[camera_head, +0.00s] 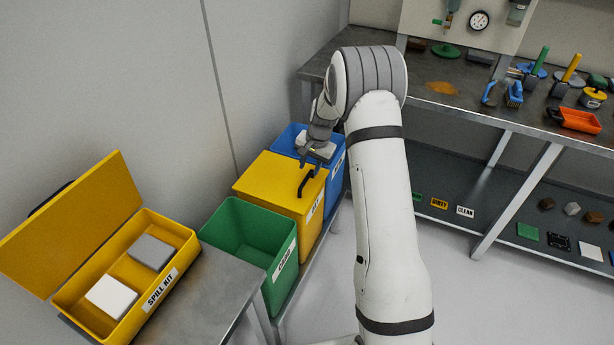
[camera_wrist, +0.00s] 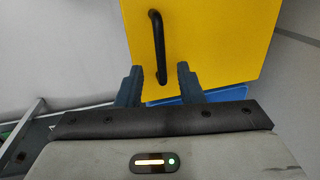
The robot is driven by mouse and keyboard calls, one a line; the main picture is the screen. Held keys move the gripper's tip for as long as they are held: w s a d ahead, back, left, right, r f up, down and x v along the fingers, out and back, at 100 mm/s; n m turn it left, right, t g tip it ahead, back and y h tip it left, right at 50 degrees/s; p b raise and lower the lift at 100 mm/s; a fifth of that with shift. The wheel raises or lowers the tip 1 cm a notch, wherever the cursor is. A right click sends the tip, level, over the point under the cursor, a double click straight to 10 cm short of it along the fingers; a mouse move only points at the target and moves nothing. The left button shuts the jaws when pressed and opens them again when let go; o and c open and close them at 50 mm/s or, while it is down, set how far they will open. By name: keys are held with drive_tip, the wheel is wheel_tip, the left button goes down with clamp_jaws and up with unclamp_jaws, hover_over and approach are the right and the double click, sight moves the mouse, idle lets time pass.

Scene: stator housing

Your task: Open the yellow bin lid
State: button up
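The yellow bin (camera_head: 275,185) stands between a green bin and a blue bin, with its flat yellow lid (camera_head: 280,172) down. A black bar handle (camera_head: 307,184) is on the lid; in the wrist view the handle (camera_wrist: 156,35) runs lengthwise near the middle. My gripper (camera_head: 311,162) is over the right part of the yellow lid, near the handle. In the wrist view my gripper (camera_wrist: 158,70) is open, and the handle's near end shows between its two dark fingers. I cannot tell whether the fingers touch the handle.
The open green bin (camera_head: 262,235) is in front of the yellow one, and the blue bin (camera_head: 289,139) is behind it. An open yellow spill kit box (camera_head: 186,240) sits on a metal table (camera_head: 225,290) at left. A workbench (camera_head: 440,105) with tools is at right.

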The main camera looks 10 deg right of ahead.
sight(306, 179)
drive_tip(key=f, duration=0.5)
drive_tip(key=shift+w+a, duration=0.3)
drive_tip(key=shift+a, duration=0.1)
clamp_jaws()
